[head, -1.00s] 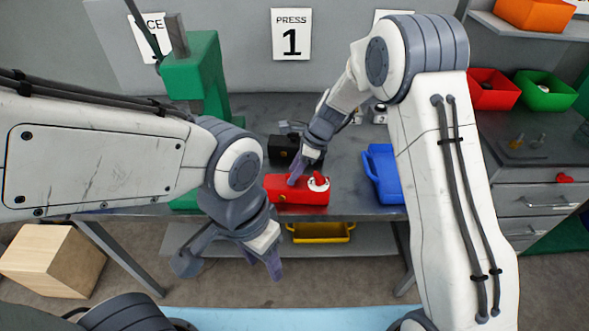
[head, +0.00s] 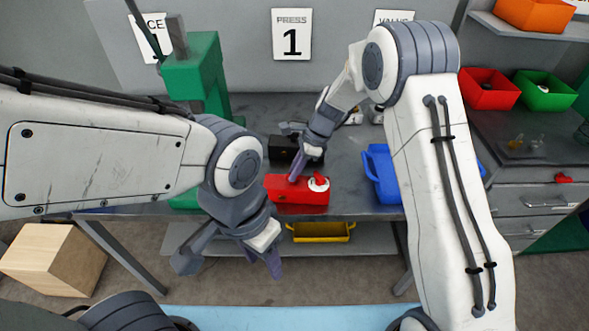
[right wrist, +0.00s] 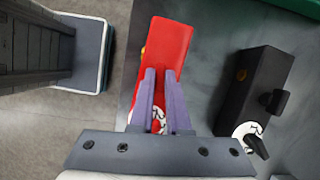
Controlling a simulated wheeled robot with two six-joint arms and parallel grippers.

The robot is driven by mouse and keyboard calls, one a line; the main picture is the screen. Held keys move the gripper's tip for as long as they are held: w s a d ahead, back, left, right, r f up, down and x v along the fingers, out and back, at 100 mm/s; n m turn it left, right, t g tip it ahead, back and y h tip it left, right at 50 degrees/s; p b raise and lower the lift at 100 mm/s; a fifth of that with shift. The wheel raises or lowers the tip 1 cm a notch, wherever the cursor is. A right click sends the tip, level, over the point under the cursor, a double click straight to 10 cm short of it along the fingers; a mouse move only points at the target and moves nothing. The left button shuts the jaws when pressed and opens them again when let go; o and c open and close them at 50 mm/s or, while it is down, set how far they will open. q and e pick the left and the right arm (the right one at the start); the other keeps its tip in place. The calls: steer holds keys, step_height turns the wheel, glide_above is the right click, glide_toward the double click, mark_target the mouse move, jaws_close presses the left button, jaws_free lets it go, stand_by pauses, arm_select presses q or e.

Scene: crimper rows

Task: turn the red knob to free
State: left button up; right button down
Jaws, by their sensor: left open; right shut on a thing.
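A red crimper box (head: 285,194) lies on the bench. Its red knob (head: 323,181) sits on a white dial at the box's right end. In the right wrist view the red box (right wrist: 172,42) runs up the picture, its white dial (right wrist: 159,116) partly hidden between the fingers. My right gripper (head: 295,177) points down at the box, left of the dial. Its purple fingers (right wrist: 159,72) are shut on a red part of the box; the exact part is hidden. My left gripper (head: 228,266) is open and empty, in front of the bench edge.
A black box (right wrist: 250,88) with a similar dial stands beside the red one. A blue bin (head: 382,172) is to the right, a green press (head: 197,75) to the left. A yellow tray (head: 322,232) sits on the lower shelf. A wooden block (head: 50,262) is on the floor.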

steer(key=n, duration=0.1)
steer(key=n+g+p, duration=0.1)
steer(key=n, duration=0.1)
steer(key=shift+w+r+n, duration=0.1)
steer(key=shift+w+n, duration=0.05)
steer(key=shift+n, duration=0.15)
steer(key=n+g+h, duration=0.1)
steer(key=n, duration=0.2)
steer(key=shift+w+a+n+g, duration=0.1)
steer(key=shift+n+g, duration=0.2)
steer(key=n+g+h, duration=0.1)
steer(key=n, duration=0.3)
steer(key=shift+a+n, duration=0.15)
steer(key=shift+n, duration=0.15)
steer(key=shift+n+h, duration=1)
steer(key=shift+n, duration=0.9)
steer(key=c, duration=0.9)
jaws_free()
steer(key=shift+g, duration=0.3)
